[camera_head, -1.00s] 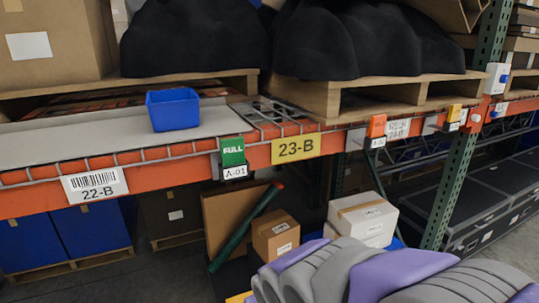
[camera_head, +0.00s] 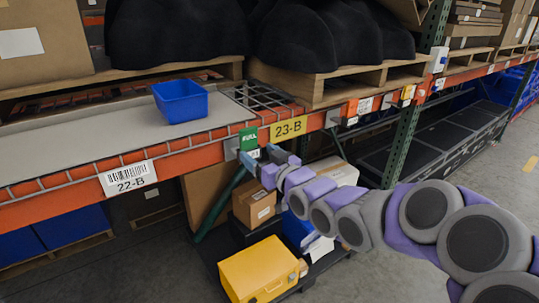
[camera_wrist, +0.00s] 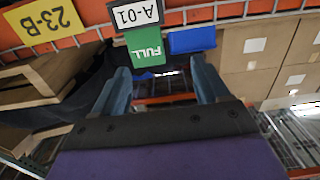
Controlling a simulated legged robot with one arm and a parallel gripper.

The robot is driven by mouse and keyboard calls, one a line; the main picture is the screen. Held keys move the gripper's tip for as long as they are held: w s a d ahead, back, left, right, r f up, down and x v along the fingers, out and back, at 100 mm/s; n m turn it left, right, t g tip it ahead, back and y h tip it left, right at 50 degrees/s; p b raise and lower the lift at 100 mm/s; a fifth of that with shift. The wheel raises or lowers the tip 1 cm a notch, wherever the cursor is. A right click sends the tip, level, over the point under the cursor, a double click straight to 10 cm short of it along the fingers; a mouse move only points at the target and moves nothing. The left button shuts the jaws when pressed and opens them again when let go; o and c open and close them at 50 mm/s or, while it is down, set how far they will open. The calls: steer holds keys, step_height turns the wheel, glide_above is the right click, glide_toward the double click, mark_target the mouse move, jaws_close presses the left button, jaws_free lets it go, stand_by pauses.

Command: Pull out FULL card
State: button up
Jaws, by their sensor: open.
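The green FULL card (camera_head: 248,138) stands in its holder on the front of the orange shelf beam, above a white A-01 label (camera_head: 254,154). In the wrist view, which is upside down, the card (camera_wrist: 146,48) shows just beyond the fingertips, nearer the left finger. My gripper (camera_head: 263,154) is beside the card and label at the beam. In the wrist view my gripper (camera_wrist: 160,66) is open with nothing held. I cannot tell whether a finger touches the card.
A blue bin (camera_head: 181,100) sits on the shelf behind the card. Yellow 23-B (camera_head: 288,128) and white 22-B (camera_head: 128,178) signs are on the beam. Below stand a yellow case (camera_head: 262,272) and cardboard boxes (camera_head: 254,203). Open floor lies at the right.

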mark_target(250, 137)
steer(key=w+d+p, duration=0.2)
steer(key=w, duration=0.3)
steer(key=w+a+p, duration=0.1)
steer(key=a, duration=0.1)
steer(key=w+a+p, duration=0.1)
steer(key=a, duration=0.1)
steer(key=w+a+p, duration=0.1)
steer(key=a, duration=0.2)
steer(key=shift+w+a+r, duration=0.1)
steer(key=shift+w, duration=0.25)
steer(key=shift+r, duration=0.15)
steer(key=shift+w+d, duration=0.4)
steer(key=shift+d, duration=0.2)
steer(key=shift+w+d, duration=0.35)
steer(key=shift+d, duration=0.25)
steer(key=shift+s, duration=0.25)
steer(key=shift+a, duration=0.25)
steer(key=shift+c, duration=0.5)
steer(key=shift+a, duration=0.7)
steer(key=c, duration=0.5)
steer(key=shift+d, duration=0.25)
steer(key=shift+c, duration=1.4)
steer(key=shift+d, duration=0.3)
steer(key=shift+a+r+p, duration=0.3)
steer(key=shift+r+p, duration=0.4)
steer(key=shift+r, duration=0.25)
steer(key=shift+d+r+p, duration=0.1)
steer(key=shift+r+p, duration=0.55)
steer(key=shift+r, duration=0.85)
